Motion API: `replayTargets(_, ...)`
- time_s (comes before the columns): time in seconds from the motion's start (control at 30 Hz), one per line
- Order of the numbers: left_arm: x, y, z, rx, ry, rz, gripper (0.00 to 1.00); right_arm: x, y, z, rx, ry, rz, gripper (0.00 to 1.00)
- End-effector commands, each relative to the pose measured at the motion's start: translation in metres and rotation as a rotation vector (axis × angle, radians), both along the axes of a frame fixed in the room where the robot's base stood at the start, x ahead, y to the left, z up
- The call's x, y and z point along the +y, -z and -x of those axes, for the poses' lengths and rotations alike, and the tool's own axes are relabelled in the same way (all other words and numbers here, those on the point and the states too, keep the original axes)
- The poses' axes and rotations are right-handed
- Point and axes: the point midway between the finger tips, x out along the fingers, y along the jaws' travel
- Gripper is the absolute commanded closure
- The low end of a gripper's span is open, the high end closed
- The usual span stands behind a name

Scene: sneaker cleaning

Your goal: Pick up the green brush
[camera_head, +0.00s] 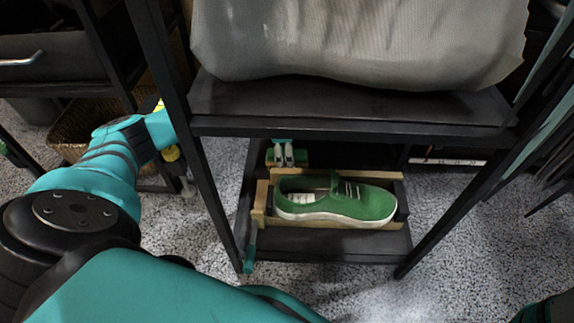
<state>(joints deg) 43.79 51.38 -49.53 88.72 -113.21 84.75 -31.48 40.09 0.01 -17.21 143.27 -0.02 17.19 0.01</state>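A small green block that looks like the green brush (301,158) is at the back of the lower shelf, behind the sneaker. My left gripper (283,160) points down at it, with two pale fingers close together in front of or against its green body. Whether they are closed on it is too small to tell. My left arm passes behind the rack's left post, and the upper shelf hides part of it. My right gripper is not in view.
A green sneaker (352,201) lies in a wooden frame (261,203) on the lower shelf (330,250). A teal handle (249,259) hangs at its left. Above, the upper shelf (350,103) carries a grey bag (360,40). Dark posts bound the rack.

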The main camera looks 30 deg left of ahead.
Motion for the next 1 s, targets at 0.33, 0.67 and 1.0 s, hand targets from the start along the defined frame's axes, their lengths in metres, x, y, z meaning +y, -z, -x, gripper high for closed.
replayTargets(0.33,0.0001,-0.0004,-0.0005,-0.001,-0.001,0.0,0.44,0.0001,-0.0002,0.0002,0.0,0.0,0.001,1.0)
replayTargets(0.67,0.0001,-0.0003,-0.0003,-0.001,-0.001,0.0,0.87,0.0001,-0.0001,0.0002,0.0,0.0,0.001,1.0)
replayTargets(1.0,0.0023,-0.0042,0.0007,-0.001,-0.002,0.0,0.89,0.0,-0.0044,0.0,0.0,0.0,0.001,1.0)
